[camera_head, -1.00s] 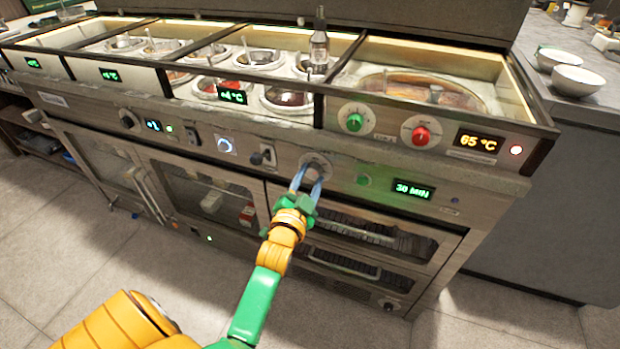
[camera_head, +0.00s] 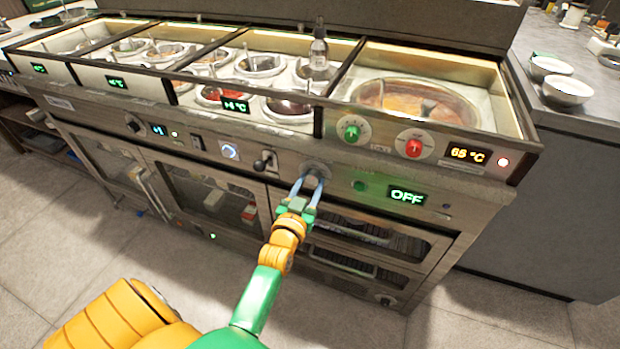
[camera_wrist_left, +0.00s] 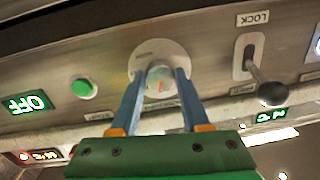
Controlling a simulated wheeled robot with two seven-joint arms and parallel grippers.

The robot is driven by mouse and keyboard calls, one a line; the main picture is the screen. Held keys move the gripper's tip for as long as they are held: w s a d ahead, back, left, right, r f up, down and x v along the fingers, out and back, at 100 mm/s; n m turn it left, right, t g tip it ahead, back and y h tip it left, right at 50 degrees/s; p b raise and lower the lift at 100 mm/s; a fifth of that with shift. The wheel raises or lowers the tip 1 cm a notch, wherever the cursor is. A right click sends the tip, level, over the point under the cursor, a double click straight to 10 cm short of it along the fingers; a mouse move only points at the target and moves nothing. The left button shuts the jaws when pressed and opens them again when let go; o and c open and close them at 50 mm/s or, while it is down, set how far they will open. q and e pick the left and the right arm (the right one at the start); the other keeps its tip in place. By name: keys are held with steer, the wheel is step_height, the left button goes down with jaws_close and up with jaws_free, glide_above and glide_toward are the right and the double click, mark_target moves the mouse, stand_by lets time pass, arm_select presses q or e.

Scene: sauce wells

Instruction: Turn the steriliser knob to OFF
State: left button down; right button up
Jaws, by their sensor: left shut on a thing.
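The steriliser knob (camera_head: 315,171) is a round grey dial on the steel front panel. In the left wrist view the knob (camera_wrist_left: 160,84) shows a small red mark and sits between the fingertips. My left gripper (camera_head: 309,182) is shut on the knob, its blue fingers on either side; it also shows in the left wrist view (camera_wrist_left: 160,88). The display (camera_head: 407,195) to the right of the knob reads OFF in green, and it appears upside down in the left wrist view (camera_wrist_left: 27,103). My right gripper is in neither view.
A green button (camera_head: 360,185) sits between knob and display. A lever switch (camera_head: 263,161) marked LOCK in the wrist view is left of the knob. Green (camera_head: 352,132) and red (camera_head: 414,146) knobs are above. Oven doors are below; the floor in front is clear.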

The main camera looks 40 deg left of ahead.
arm_select(q)
steer(key=shift+n+p, duration=0.7)
steer(key=shift+n, duration=0.8)
steer(key=shift+c, duration=1.9)
jaws_free()
steer(key=p+v, duration=0.1)
steer(key=v, duration=0.6)
